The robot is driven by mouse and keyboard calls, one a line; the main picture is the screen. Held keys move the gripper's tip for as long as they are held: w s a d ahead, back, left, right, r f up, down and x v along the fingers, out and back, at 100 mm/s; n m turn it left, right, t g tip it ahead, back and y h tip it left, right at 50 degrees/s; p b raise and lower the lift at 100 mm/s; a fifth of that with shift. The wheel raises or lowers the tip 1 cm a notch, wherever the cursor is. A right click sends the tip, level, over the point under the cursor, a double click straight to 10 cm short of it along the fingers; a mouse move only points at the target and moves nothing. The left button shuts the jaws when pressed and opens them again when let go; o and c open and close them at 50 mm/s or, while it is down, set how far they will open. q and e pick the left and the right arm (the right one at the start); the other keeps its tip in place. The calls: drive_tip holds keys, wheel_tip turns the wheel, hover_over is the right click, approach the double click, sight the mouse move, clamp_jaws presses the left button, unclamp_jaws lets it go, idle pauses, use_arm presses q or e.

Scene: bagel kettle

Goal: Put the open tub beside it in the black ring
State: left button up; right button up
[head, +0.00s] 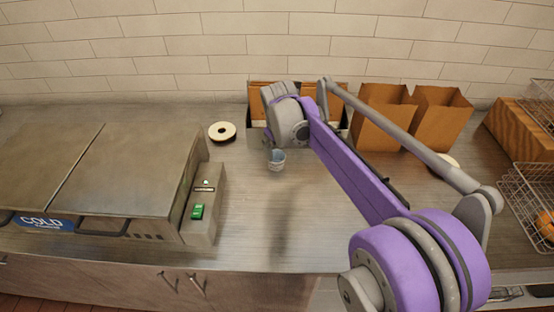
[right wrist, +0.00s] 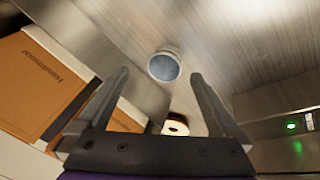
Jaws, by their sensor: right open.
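A small pale tub (head: 278,165) with a bluish inside stands on the steel counter in the head view. In the right wrist view the tub (right wrist: 164,54) lies just beyond my fingertips, roughly in line with the gap between them. My right gripper (head: 272,151) is at the tub, partly hidden by its own wrist; in the wrist view the right gripper (right wrist: 160,75) is open with nothing between its fingers. A round white-topped piece with a dark edge and dark centre (head: 214,130), perhaps the black ring, lies left of and behind the tub. My left gripper is out of view.
A metal unit (head: 120,165) marked COLD stands left, with a green-lit control box (head: 208,215). Brown paper bags (head: 437,118) and a dark bin (head: 256,133) stand behind. Wire baskets (head: 525,190) are right. The counter in front of the tub is clear.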

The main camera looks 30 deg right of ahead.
sight(277, 156)
drive_tip(key=w+f+m, duration=0.1)
drive_tip(key=f, duration=0.1)
drive_tip(key=w+f+m+y, duration=0.1)
drive_tip(key=f, duration=0.2)
drive_tip(key=w+f+m, duration=0.1)
drive_tip(key=f+m, duration=0.1)
drive_tip(key=shift+w+d+f+y, duration=0.25)
drive_tip(key=shift+f+y, duration=0.1)
drive_tip(key=shift+y, duration=0.05)
drive_tip(key=c, duration=1.4)
drive_tip(key=v, duration=0.3)
drive_tip(key=w+v, duration=0.1)
drive_tip(key=v, duration=0.2)
drive_tip(key=w+v, duration=0.1)
drive_tip(key=v, duration=0.2)
drive_tip(key=shift+d+r, duration=0.15)
drive_tip(key=shift+r, duration=0.55)
